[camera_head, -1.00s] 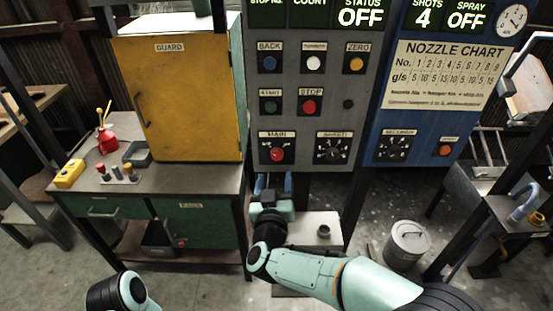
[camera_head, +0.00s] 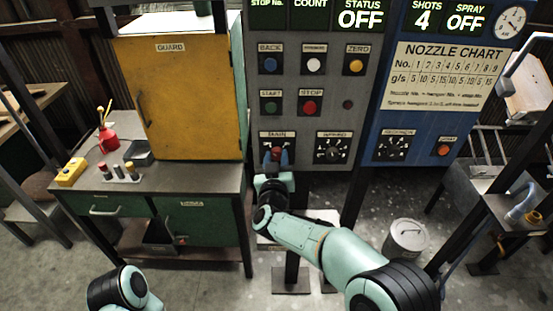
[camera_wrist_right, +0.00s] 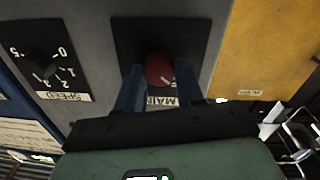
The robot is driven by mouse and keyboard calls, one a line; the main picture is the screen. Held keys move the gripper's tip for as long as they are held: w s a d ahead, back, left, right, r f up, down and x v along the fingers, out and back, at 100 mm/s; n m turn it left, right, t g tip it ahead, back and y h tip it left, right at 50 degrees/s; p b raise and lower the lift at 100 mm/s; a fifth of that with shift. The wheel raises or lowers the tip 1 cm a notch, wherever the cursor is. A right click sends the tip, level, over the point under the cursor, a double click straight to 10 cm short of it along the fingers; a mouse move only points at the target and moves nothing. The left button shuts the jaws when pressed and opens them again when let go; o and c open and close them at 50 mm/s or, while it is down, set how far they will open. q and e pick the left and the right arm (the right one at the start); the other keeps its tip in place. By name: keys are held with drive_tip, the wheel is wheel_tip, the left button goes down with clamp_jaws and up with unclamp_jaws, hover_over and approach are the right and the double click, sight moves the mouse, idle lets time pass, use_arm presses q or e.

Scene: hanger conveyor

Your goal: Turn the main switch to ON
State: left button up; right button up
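The main switch is a red knob (camera_wrist_right: 159,68) on a dark square plate in the right wrist view. In the head view the switch (camera_head: 276,153) is partly hidden by my right gripper, below the START and STOP buttons on the grey panel. My right gripper (camera_head: 277,158) is at the switch, its two blue fingers apart, one on each side of the knob. In the right wrist view the fingers (camera_wrist_right: 159,82) straddle the knob; whether they touch it I cannot tell. The status display (camera_head: 360,18) reads OFF. My left gripper is out of view.
A rotary dial (camera_head: 332,148) sits right of the main switch. The red STOP button (camera_head: 310,108) is above. A yellow guard cabinet (camera_head: 185,100) on a green bench stands to the left. A lidded metal can (camera_head: 407,238) stands on the floor at right.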

drive_tip(key=shift+c, duration=0.6)
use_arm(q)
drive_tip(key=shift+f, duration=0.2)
use_arm(e)
drive_tip(key=shift+m, duration=0.3)
drive_tip(key=m+b, duration=0.2)
drive_tip(key=shift+m, duration=0.3)
drive_tip(key=m+b, duration=0.1)
drive_tip(key=m, duration=0.1)
drive_tip(key=shift+m, duration=0.4)
drive_tip(key=m+b, duration=0.3)
drive_tip(key=m, duration=0.3)
drive_tip(key=shift+d+g+b, duration=0.15)
drive_tip(key=shift+g+b, duration=0.15)
drive_tip(key=shift+b, duration=0.05)
use_arm(q)
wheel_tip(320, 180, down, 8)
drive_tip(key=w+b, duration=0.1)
drive_tip(key=b, duration=0.2)
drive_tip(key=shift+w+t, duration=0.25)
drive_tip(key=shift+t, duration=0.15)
use_arm(e)
drive_tip(key=m+y, duration=0.1)
drive_tip(key=m, duration=0.4)
drive_tip(key=shift+m, duration=0.3)
